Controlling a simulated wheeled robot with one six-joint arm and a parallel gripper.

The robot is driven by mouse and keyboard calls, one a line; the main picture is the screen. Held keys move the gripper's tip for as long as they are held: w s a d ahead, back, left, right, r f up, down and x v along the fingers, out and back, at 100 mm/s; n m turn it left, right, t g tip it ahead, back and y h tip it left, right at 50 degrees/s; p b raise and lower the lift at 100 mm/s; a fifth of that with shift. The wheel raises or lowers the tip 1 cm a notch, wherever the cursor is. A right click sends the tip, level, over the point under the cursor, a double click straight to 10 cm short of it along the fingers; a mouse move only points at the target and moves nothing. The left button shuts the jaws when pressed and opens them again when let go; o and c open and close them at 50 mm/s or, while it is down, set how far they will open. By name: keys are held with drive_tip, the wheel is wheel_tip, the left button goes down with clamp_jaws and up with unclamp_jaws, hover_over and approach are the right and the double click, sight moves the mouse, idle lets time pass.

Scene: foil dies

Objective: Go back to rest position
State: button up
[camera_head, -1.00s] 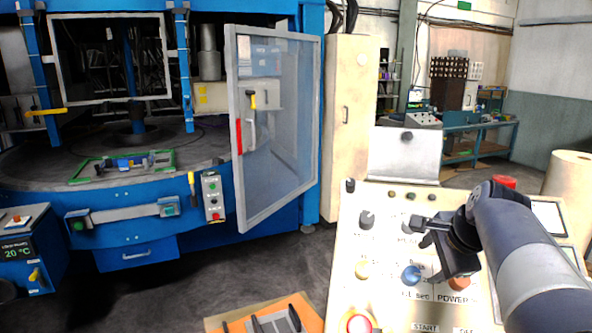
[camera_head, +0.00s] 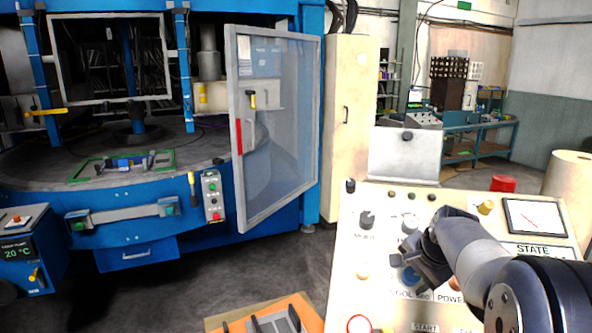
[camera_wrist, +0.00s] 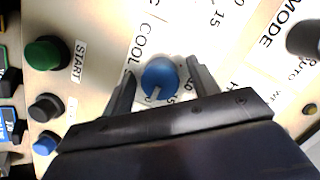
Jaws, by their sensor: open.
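My gripper (camera_head: 408,262) is over the sloped cream control panel (camera_head: 350,235) at the right of the head view. In the wrist view its two fingers stand apart, one on each side of a blue knob (camera_wrist: 159,77) beside the word COOL. The gripper (camera_wrist: 160,85) is open. I cannot tell whether the fingers touch the knob or the panel. In the head view the blue knob is mostly hidden behind my gripper.
The panel also carries a green START button (camera_wrist: 45,54), dark knobs such as the one marked MODE (camera_head: 366,220), and a STATE gauge (camera_head: 535,217). A blue machine with an open glazed door (camera_head: 280,130) stands left. Grey floor (camera_head: 270,270) lies between.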

drive_tip(key=n+g+h, duration=0.1)
drive_tip(key=n, duration=0.5)
drive_tip(key=n+h+b, duration=0.1)
drive_tip(key=n, duration=0.4)
drive_tip(key=shift+n, duration=0.4)
drive_tip(key=shift+r, duration=0.1)
drive_tip(key=shift+v, duration=0.85)
drive_tip(key=shift+s+r, duration=0.1)
drive_tip(key=shift+s, duration=0.05)
